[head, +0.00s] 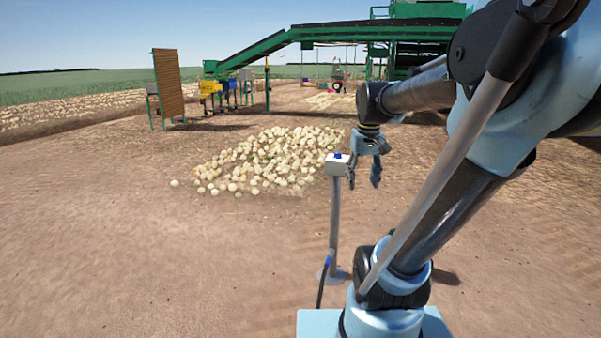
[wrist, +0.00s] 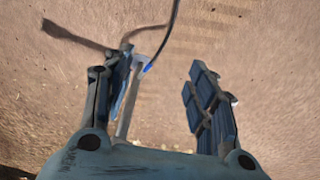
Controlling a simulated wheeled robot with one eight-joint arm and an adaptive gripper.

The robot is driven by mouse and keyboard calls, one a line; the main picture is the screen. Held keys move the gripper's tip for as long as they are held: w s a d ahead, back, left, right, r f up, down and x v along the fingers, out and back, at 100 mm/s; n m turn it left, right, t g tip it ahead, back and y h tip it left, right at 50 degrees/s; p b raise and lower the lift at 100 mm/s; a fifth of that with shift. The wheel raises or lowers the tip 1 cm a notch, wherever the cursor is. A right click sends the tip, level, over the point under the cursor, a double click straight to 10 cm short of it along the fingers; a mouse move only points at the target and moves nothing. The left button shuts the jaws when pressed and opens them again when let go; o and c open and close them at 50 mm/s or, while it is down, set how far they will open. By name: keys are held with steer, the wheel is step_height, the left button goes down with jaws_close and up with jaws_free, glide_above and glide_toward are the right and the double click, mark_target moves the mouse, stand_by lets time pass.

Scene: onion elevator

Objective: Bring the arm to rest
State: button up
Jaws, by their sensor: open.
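My gripper (head: 364,178) hangs below the end of my arm in the head view, fingers pointing down. It is open and nothing is between its fingers. In the wrist view the two fingers of my gripper (wrist: 165,95) stand wide apart over bare soil. Just left of the gripper in the head view is a grey post with a white box (head: 337,163) and a blue button on top. Whether the near finger touches the box cannot be told. The post's base (wrist: 140,62) and cable show beside the left finger in the wrist view.
A pile of onions (head: 270,158) lies on the soil beyond the post. A green elevator conveyor (head: 275,45) and a brown slatted panel (head: 168,83) stand further back. A black cable (head: 321,285) runs from the post's foot. The ground at left front is clear.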

steer(key=s+f+m, duration=0.1)
steer(key=s+f, duration=1.3)
steer(key=f, duration=0.1)
